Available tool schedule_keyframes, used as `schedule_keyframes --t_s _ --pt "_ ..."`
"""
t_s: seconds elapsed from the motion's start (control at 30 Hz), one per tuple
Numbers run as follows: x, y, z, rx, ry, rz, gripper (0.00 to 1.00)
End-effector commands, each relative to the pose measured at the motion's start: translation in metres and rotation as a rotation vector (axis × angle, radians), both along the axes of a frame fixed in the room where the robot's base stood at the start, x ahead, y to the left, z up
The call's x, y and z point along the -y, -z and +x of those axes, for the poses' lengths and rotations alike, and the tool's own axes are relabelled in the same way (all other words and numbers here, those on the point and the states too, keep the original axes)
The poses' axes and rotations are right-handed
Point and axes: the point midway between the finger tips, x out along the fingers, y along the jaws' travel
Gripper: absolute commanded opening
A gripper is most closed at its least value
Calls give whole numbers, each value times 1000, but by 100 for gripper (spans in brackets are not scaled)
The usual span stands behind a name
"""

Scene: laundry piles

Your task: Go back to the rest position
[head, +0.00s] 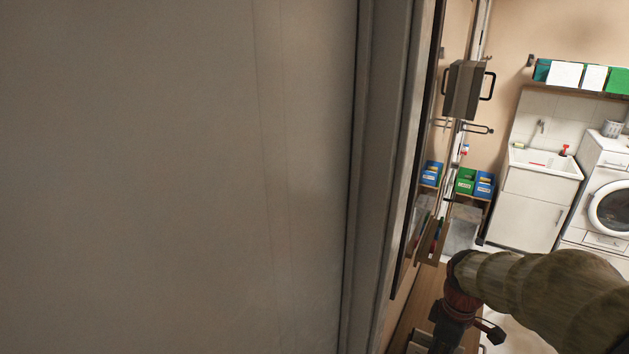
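My arm reaches in from the lower right of the head view, a thick beige-brown sleeve-like link ending in a dark red joint. My gripper (463,335) is the dark part at its end, low in the view. One finger-like piece sticks out to its right. The bottom edge of the picture cuts off the rest, so I cannot tell whether it is open or shut or holds anything. It is over or in front of a brown wooden surface (424,303).
A large grey panel (180,180) fills the left half, very close. Farther right stand a white sink cabinet (530,207), a washing machine (612,205), a shelf with boxes (565,76), and blue and green boxes (467,181).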

Motion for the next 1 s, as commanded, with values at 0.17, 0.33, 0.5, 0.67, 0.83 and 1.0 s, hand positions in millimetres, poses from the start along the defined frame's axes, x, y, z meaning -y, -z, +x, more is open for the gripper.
schedule_keyframes --t_s 0.17,0.33,0.5,0.67,0.83,1.0 --pt "-7 5 -21 -21 324 2 27" --pt "-27 -5 -46 42 631 0 27" --pt "-57 -14 -74 162 855 35 27" --pt "-84 -18 -99 282 926 97 27" --pt "-105 -20 -118 396 862 155 27" --pt "-118 -26 -123 465 810 196 27"
